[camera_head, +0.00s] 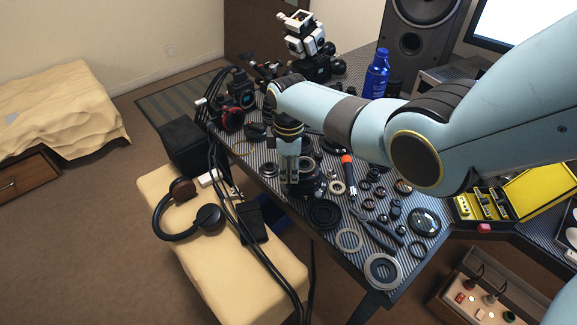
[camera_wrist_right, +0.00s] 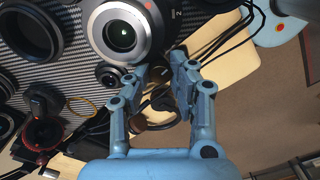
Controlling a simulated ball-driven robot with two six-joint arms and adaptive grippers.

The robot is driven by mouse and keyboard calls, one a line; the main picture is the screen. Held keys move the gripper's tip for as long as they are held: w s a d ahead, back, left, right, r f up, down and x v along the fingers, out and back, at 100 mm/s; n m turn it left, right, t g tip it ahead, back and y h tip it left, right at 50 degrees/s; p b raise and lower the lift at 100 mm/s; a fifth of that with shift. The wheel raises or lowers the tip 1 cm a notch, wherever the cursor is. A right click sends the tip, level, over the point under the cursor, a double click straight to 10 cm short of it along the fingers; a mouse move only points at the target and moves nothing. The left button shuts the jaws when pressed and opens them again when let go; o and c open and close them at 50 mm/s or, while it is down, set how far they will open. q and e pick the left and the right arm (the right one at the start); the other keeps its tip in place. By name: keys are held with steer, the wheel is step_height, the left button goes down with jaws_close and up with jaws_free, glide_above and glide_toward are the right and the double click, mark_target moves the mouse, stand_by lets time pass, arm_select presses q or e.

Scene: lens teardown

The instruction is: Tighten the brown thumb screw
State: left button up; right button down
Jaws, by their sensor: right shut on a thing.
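My right gripper (camera_head: 290,190) reaches down at the left edge of the striped work table, beside a dark lens body. In the right wrist view its two fingers (camera_wrist_right: 160,72) sit a little apart, closed on a small brown piece (camera_wrist_right: 159,73), which looks like the brown thumb screw. The fingers hide most of it. A lens with a silver ring and a red mark (camera_wrist_right: 122,35) lies right beside the fingertips. In the head view the screw is hidden by the gripper. My left gripper is not in view.
Lens rings (camera_head: 383,271), small parts and a screwdriver with an orange band (camera_head: 347,166) crowd the table (camera_head: 330,262). Black cables hang over its left edge. Headphones (camera_head: 208,219) lie on a cream bench (camera_head: 235,263). A blue bottle (camera_head: 376,74) stands at the back.

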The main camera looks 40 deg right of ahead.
mark_target(289, 174)
steer(key=shift+m, duration=0.5)
steer(key=c, duration=1.1)
jaws_free()
step_height(289, 174, up, 12)
